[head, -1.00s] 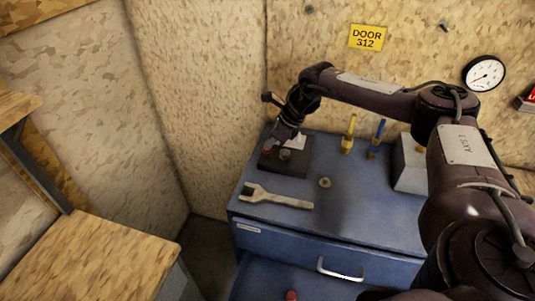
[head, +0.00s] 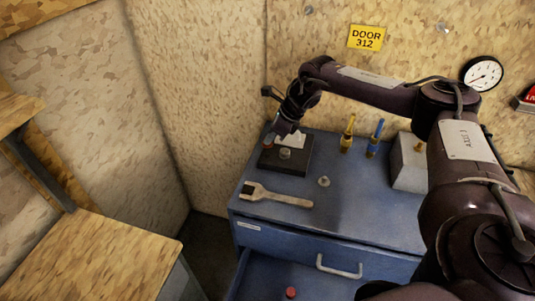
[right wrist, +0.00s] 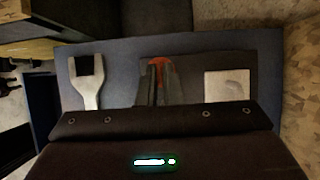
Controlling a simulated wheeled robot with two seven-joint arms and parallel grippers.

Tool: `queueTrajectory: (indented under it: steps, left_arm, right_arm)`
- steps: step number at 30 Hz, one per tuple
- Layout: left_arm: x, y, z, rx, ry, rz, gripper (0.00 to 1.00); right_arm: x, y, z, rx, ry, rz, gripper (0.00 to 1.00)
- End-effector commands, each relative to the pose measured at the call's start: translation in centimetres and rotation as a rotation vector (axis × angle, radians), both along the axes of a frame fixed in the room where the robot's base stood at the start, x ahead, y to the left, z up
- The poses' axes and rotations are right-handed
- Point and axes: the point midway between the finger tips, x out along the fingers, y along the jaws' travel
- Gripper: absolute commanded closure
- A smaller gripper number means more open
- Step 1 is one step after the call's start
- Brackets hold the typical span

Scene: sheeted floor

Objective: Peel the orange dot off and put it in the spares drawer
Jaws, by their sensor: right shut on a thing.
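The orange dot (head: 268,143) shows small at the left side of the dark pad (head: 290,168) on top of the blue cabinet. My right gripper (head: 277,134) is over the pad's back left part. In the right wrist view, my right gripper (right wrist: 158,85) is shut on the orange dot (right wrist: 160,64), which shows around its fingertips. Whether the dot is clear of the pad is hard to tell. An open blue drawer (head: 262,278) shows at the bottom of the head view, with a red round thing (head: 291,292) in it. My left gripper is not in view.
On the pad are a grey knob (head: 285,153) and a white card (head: 292,139). A pale flat tool (head: 280,197), a metal nut (head: 323,182), yellow (head: 347,135) and blue (head: 375,138) upright tools and a grey block (head: 409,165) stand or lie on the cabinet. A wooden bench (head: 85,255) is at left.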

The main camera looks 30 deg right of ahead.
Motion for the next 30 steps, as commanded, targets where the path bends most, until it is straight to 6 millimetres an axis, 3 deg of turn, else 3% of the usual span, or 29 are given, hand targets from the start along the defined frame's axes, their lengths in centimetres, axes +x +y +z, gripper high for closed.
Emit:
queueTrajectory:
  steps: [17,30]
  left_arm:
    - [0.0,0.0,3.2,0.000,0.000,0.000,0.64]
    - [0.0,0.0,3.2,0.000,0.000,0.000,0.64]
  right_arm:
    - [0.0,0.0,3.7,0.000,0.000,0.000,1.00]
    - [0.0,0.0,3.7,0.000,0.000,0.000,1.00]
